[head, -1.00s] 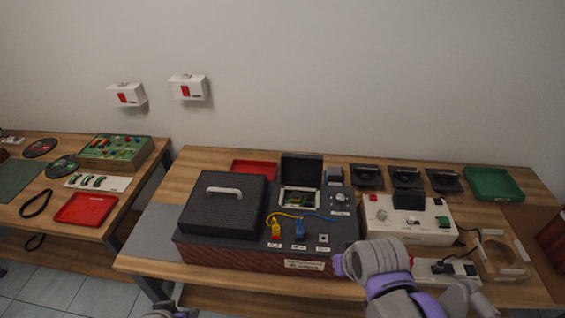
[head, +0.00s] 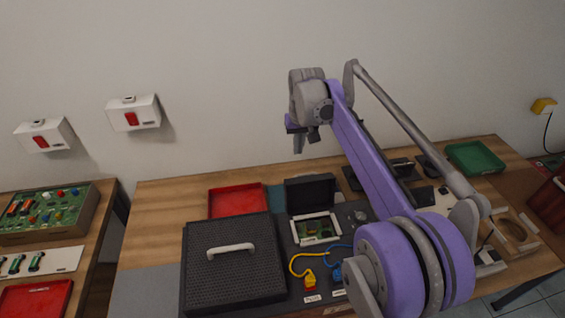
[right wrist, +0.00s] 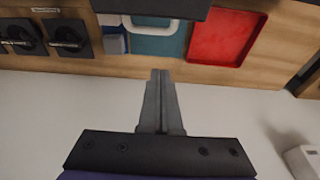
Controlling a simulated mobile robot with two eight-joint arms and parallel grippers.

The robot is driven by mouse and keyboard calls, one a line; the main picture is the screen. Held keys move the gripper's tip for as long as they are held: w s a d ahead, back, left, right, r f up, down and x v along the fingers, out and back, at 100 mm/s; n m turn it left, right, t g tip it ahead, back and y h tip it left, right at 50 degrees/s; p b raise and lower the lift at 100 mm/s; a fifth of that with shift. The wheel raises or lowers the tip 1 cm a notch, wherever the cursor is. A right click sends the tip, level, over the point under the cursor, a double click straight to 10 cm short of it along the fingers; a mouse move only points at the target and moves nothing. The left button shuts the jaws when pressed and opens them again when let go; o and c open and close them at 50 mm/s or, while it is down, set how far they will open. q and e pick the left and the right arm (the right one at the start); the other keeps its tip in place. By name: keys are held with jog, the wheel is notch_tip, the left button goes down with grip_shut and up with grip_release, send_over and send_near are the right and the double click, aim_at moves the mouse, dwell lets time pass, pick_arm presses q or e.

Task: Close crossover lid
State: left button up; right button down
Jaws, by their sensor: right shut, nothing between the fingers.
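The crossover lid (head: 310,192) is a dark panel standing upright, open, at the back of a small compartment (head: 316,230) with a green circuit board in a pale frame. This is set in the dark-topped hi-fi unit. In the right wrist view the dark edge at the top (right wrist: 155,7) appears to be the lid. My right gripper (head: 298,148) is raised above and behind the lid, fingers pointing down, apart from it. In the right wrist view its fingers (right wrist: 160,74) are together and empty. My left gripper is out of view.
A dark cover with a white handle (head: 232,248) lies left of the compartment. A red tray (head: 237,201) sits behind it. Yellow (head: 310,282) and blue plugs with cables lie in front. My right arm hides much of the unit's right side. A green tray (head: 474,157) is at back right.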

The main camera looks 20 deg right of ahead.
aim_at(308, 190)
jog(key=x, duration=1)
jog(key=s, duration=0.1)
jog(key=s+r, duration=0.2)
jog(key=shift+a, duration=0.3)
jog(key=shift+s, duration=0.2)
